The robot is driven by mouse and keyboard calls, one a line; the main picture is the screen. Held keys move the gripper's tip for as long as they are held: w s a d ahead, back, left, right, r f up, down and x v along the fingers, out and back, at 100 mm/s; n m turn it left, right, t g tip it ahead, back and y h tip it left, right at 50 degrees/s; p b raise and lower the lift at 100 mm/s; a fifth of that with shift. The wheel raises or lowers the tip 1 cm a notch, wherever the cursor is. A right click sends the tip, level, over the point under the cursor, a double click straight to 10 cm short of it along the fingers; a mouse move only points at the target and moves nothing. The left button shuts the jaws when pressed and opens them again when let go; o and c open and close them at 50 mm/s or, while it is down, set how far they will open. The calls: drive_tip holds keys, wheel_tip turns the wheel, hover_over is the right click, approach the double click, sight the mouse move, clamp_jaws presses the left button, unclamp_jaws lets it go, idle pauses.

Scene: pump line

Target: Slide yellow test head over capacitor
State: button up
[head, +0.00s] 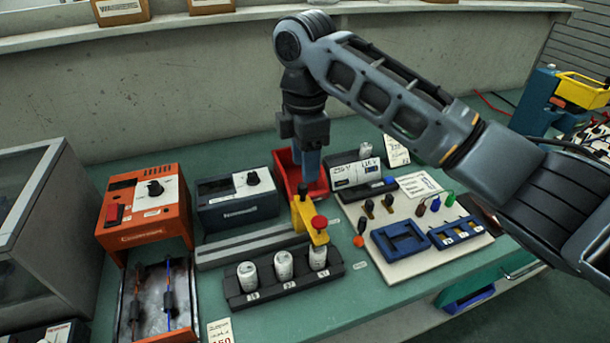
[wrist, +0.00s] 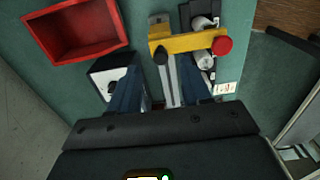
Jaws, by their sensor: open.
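The yellow test head (head: 303,213) sits on a grey rail (head: 250,246) and carries a red knob (head: 319,222). It reaches forward over the rightmost of three white capacitors (head: 318,257), standing upright in a black numbered holder (head: 285,291). The other capacitors (head: 283,265) stand clear of it. In the wrist view the test head (wrist: 190,42) lies across the rail, just beyond my fingertips. My gripper (head: 308,177) points down behind the test head, its blue fingers apart and empty. Contact with the head cannot be told.
A red bin (head: 284,176) stands behind the rail, close to my gripper. A dark blue meter (head: 237,200) and an orange unit (head: 145,211) stand to the left. A white board with blue fixtures (head: 400,241) lies to the right.

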drive_tip(key=shift+r, duration=1.45)
